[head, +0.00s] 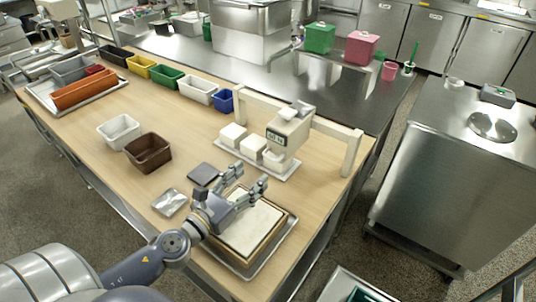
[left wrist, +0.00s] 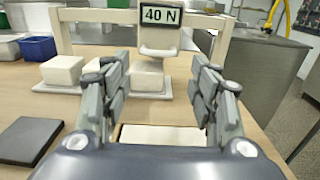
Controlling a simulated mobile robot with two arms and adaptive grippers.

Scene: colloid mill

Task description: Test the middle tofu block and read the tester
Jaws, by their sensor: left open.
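Three white tofu blocks stand in a row on a pale board (head: 235,158): the left one (head: 232,135), the middle one (head: 253,148) and the right one (head: 275,160). The tester (head: 288,130) hangs on a cream gantry, its head over the right block. Its display (left wrist: 160,15) reads "40 N" in the left wrist view. There the left block (left wrist: 62,72) and the right block (left wrist: 147,80) show clearly; my finger partly hides the middle one. My left gripper (head: 254,180) is open and empty, in front of the board. My right gripper is not in view.
A wooden frame with a white sheet (head: 252,228) lies in a metal tray below my left gripper. A dark slab (head: 203,174) and a small metal dish (head: 169,202) lie left of it. The gantry's right post (head: 351,153) stands beside the board.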

